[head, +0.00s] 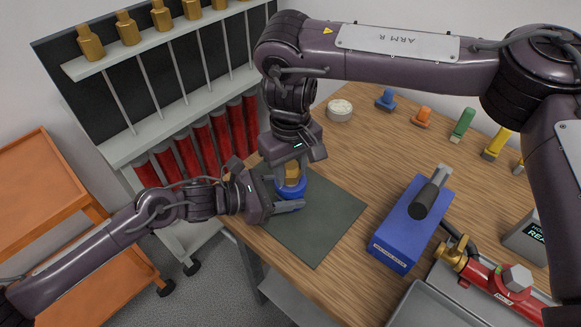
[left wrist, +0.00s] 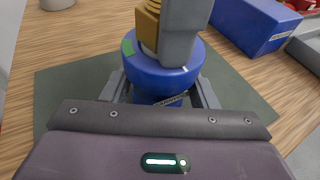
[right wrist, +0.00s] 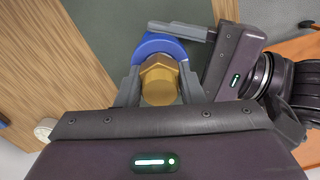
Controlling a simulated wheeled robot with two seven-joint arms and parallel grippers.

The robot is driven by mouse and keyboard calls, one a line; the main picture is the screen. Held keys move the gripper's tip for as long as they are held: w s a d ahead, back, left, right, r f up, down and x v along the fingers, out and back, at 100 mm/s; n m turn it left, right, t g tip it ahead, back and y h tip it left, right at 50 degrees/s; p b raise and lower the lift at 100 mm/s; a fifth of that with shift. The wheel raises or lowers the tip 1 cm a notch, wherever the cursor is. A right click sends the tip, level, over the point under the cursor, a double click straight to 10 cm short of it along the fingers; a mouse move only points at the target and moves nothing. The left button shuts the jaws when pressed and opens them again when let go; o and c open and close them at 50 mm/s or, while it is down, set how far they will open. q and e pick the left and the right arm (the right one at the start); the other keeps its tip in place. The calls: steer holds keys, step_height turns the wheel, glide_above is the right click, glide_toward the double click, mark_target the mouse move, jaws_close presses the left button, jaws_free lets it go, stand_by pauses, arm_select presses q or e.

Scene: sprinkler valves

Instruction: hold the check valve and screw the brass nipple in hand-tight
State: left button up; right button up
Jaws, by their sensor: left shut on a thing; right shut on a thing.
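The blue check valve (head: 289,190) stands upright on the dark green mat (head: 318,225). My left gripper (head: 288,197) is shut on the valve body from the side; the valve also shows in the left wrist view (left wrist: 160,78). The brass nipple (head: 292,172) sits on top of the valve, with its lower end hidden. My right gripper (head: 290,168) comes down from above and is shut on the nipple's hex. The hex shows between its fingers in the right wrist view (right wrist: 160,82). I cannot tell how deep the thread is.
A blue box with a black-handled tool (head: 410,220) stands right of the mat. Several coloured parts and a white roll (head: 340,110) line the table's back. An orange cart (head: 50,200) stands left.

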mark_target(290, 165)
steer(key=shift+r, duration=0.1)
steer(key=m, duration=0.3)
stand_by(0.3)
steer(key=m, duration=0.3)
steer(key=o, duration=1.2)
steer(key=shift+c, duration=0.2)
steer(key=shift+r, duration=2.95)
